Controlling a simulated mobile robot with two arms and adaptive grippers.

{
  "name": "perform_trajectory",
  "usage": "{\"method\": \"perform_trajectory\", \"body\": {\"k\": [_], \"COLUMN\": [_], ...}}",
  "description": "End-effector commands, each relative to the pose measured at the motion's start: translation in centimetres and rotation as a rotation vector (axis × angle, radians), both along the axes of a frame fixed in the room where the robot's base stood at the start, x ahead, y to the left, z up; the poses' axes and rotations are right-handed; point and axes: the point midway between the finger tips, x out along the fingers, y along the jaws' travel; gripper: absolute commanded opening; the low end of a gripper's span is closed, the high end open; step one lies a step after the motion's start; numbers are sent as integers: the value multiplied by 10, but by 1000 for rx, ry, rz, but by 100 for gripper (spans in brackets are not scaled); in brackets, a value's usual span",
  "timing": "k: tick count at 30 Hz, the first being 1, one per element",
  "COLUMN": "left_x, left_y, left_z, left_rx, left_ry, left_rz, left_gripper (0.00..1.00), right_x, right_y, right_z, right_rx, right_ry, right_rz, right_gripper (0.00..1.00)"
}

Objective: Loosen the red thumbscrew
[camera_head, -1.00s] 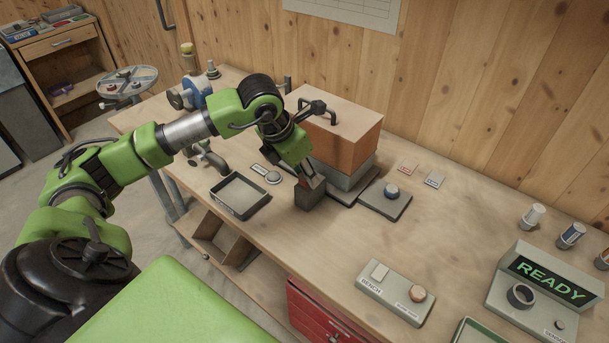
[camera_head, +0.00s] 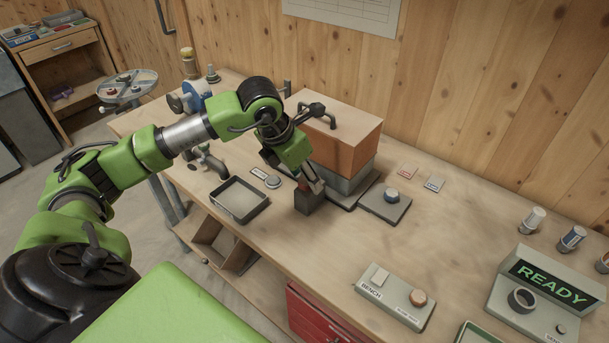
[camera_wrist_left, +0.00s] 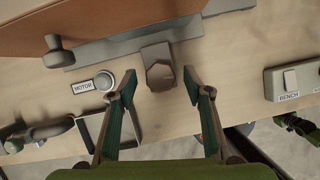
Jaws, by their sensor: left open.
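The thumbscrew (camera_wrist_left: 160,72) shows in the left wrist view as a dark reddish-brown, many-sided knob on a grey block (camera_wrist_left: 157,53). In the head view the grey block (camera_head: 308,202) stands on the bench in front of the orange-brown housing, and a small red patch of the thumbscrew (camera_head: 303,184) shows at its top, partly covered by the gripper. My left gripper (camera_head: 313,184) is at the top of the block. In the left wrist view its two fingers (camera_wrist_left: 161,82) are spread on either side of the knob, with visible gaps to it.
The orange-brown housing (camera_head: 345,135) with a black handle rises just behind the block. A shallow tray (camera_head: 240,200) and a round MOTOR button (camera_head: 273,182) lie to the left.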

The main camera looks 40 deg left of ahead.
Motion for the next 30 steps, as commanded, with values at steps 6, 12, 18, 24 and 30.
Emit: {"method": "perform_trajectory", "body": {"k": [6, 12, 18, 24, 30], "left_x": [-12, -28, -39, -43, -43], "left_y": [4, 8, 11, 11, 11], "left_z": [35, 75, 101, 109, 108], "left_rx": [3, 2, 2, 0, 0], "left_ry": [-7, -7, -5, -2, -2], "left_rz": [0, 2, 1, 1, 0], "left_gripper": [46, 46, 46, 46, 46], "right_x": [0, 0, 0, 0, 0], "right_y": [-1, -1, -1, -1, -1], "right_z": [0, 0, 0, 0, 0], "right_rx": [-1, -1, -1, -1, -1], "right_ry": [0, 0, 0, 0, 0], "right_rz": [0, 0, 0, 0, 0], "right_gripper": [0, 0, 0, 0, 0]}}
